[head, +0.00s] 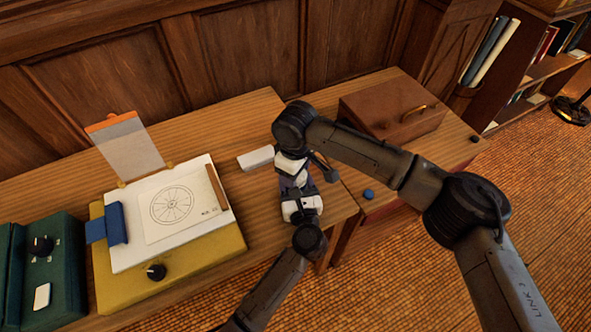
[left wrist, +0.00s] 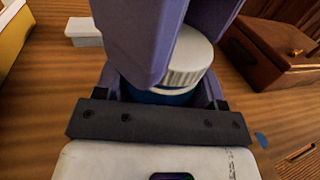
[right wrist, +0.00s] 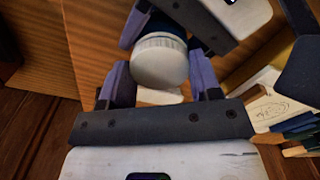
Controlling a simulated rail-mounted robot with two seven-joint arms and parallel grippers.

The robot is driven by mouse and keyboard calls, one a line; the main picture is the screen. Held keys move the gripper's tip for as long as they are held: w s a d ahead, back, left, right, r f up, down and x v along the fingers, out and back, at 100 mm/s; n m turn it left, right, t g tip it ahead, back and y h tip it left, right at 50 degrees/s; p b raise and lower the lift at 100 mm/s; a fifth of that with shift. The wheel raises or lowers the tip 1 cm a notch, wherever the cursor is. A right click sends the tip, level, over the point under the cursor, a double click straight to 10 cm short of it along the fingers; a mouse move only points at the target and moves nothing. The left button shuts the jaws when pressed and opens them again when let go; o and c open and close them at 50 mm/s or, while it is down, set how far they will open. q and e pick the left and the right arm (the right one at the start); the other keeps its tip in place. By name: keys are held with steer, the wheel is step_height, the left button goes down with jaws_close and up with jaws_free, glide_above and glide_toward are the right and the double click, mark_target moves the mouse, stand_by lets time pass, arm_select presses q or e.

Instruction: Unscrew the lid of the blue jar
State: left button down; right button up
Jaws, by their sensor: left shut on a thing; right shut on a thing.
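The blue jar shows in the left wrist view as a blue body (left wrist: 172,98) under a white ribbed lid (left wrist: 192,62). My left gripper (left wrist: 160,90) is shut on the jar body, its purple fingers on either side. In the right wrist view, the round white lid (right wrist: 160,64) sits between the purple fingers of my right gripper (right wrist: 160,76), which is shut on it. The lid is on or directly above the body; I cannot tell whether it is loose. In the head view, my left gripper (head: 299,194) and right gripper (head: 292,178) meet and hide the jar.
A white block (head: 256,158) lies left of the grippers. A yellow drafting board (head: 210,262) with a wheel drawing stands further left, beside a green box (head: 62,262). A brown case (head: 395,112) and a small blue disc (head: 368,194) lie to the right.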

steer(key=shift+r, duration=0.2)
steer(key=shift+r, duration=0.9)
steer(key=shift+r, duration=2)
arm_select(q)
steer(key=shift+c, duration=0.7)
jaws_free()
